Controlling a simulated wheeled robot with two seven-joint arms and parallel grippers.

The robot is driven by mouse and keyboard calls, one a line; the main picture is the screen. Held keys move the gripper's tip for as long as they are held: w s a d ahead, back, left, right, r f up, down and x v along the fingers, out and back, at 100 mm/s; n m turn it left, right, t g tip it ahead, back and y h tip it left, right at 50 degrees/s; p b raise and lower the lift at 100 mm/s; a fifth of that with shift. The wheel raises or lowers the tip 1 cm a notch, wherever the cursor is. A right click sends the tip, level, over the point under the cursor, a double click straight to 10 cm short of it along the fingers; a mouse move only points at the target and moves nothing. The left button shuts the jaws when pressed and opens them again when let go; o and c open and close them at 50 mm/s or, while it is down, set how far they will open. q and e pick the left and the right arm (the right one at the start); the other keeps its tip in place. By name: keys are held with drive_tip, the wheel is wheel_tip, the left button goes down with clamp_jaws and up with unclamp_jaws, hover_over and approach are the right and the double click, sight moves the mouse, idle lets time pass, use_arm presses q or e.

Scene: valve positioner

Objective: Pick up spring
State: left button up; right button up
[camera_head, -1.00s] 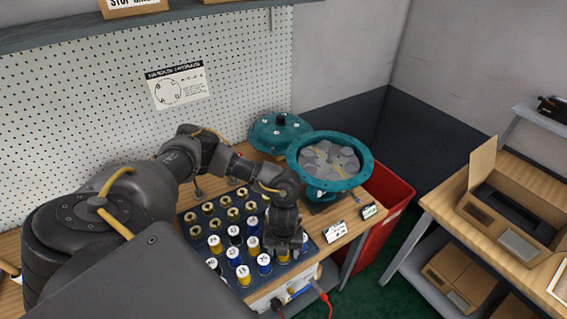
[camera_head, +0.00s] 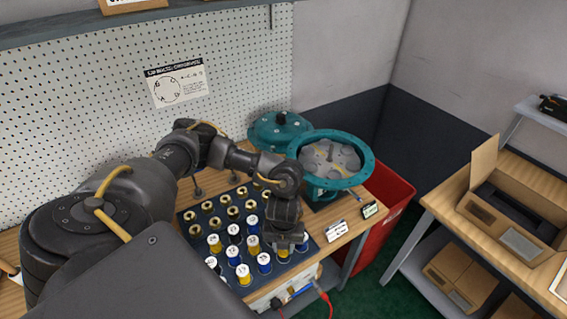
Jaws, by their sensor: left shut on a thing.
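A dark tray (camera_head: 196,239) on the wooden bench holds the springs in rows. At its back are several brass-coloured pieces (camera_head: 213,223). At its front are several blue and yellow springs with numbered white caps, such as a blue one (camera_head: 263,262) and a yellow one (camera_head: 243,274). My left gripper (camera_head: 284,246) points down over the tray's right front part. It is shut on a spring (camera_head: 283,255), mostly hidden by the fingers; a little yellow shows below them. I cannot tell whether this spring is clear of the tray. My right gripper is not in view.
A teal valve body (camera_head: 331,162) stands open at the bench's back right, with a teal cover (camera_head: 280,132) beside it. Small label cards (camera_head: 336,230) stand at the right edge. A red bin (camera_head: 388,200) is beyond. A pegboard (camera_head: 90,110) backs the bench.

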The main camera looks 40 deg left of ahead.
use_arm(q)
drive_tip(key=s+d+r+p, duration=0.2)
drive_tip(key=s+r+p, duration=0.4)
drive_tip(key=s+r, duration=0.4)
drive_tip(key=s, duration=0.3)
drive_tip(key=shift+s+d+r, duration=0.15)
drive_tip(key=shift+s+d, duration=0.2)
